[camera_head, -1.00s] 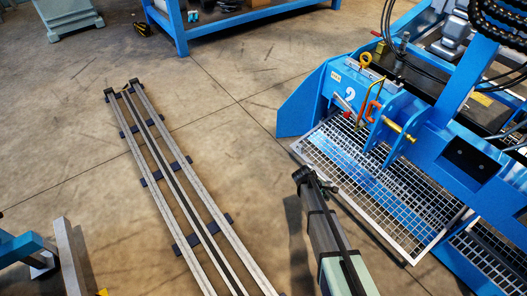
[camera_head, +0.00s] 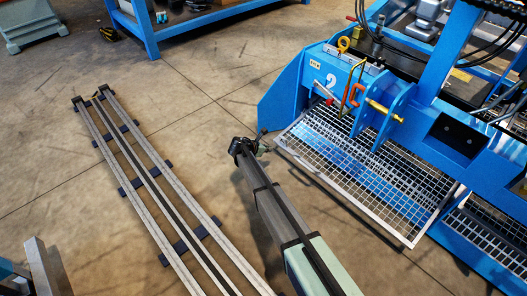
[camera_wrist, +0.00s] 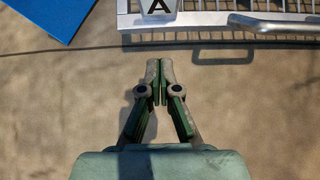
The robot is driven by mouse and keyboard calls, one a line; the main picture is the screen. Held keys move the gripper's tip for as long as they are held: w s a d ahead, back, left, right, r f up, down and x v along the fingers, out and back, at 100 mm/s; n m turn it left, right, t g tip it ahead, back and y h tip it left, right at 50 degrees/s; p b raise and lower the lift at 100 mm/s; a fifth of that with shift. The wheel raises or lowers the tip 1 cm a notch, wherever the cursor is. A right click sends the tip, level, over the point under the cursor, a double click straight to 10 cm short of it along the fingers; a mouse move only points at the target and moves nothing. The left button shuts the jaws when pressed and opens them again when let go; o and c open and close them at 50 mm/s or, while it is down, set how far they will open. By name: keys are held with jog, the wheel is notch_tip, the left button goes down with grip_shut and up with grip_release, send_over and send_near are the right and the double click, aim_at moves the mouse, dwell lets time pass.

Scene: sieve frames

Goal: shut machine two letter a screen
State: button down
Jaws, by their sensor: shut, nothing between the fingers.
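Blue machine two (camera_head: 290,100), marked with a white 2, stands at the right in the head view. A pale metal grid screen (camera_head: 340,166) juts out from its front as a tilted flap, standing open. In the wrist view this screen (camera_wrist: 215,18) crosses the top edge, with a plate lettered A (camera_wrist: 157,7) and a bent metal handle (camera_wrist: 270,25). My gripper (camera_head: 264,146) is beside the screen's left corner in the head view. In the wrist view my gripper (camera_wrist: 159,68) is shut and empty, its tips apart from the screen's edge in the picture.
A second grid screen (camera_head: 488,236) is at the lower right. Orange clamp parts (camera_head: 352,92) and a brass pin (camera_head: 384,112) are on the machine above the screen. Floor rails (camera_head: 150,175) run at the left. A blue bench (camera_head: 190,30) stands behind. Bare floor lies between.

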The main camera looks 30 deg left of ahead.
aim_at(283, 144)
jog(key=w+b, duration=0.1)
jog(key=w+d+f+b, duration=0.1)
jog(key=w, duration=0.1)
jog(key=w+d+f+b, duration=0.1)
jog(key=w, duration=0.1)
jog(key=shift+w+d+f, duration=0.1)
jog(key=shift+w, duration=0.15)
jog(key=shift+w+d+r, duration=0.2)
jog(key=shift+w+r, duration=0.1)
jog(key=shift+w, duration=0.15)
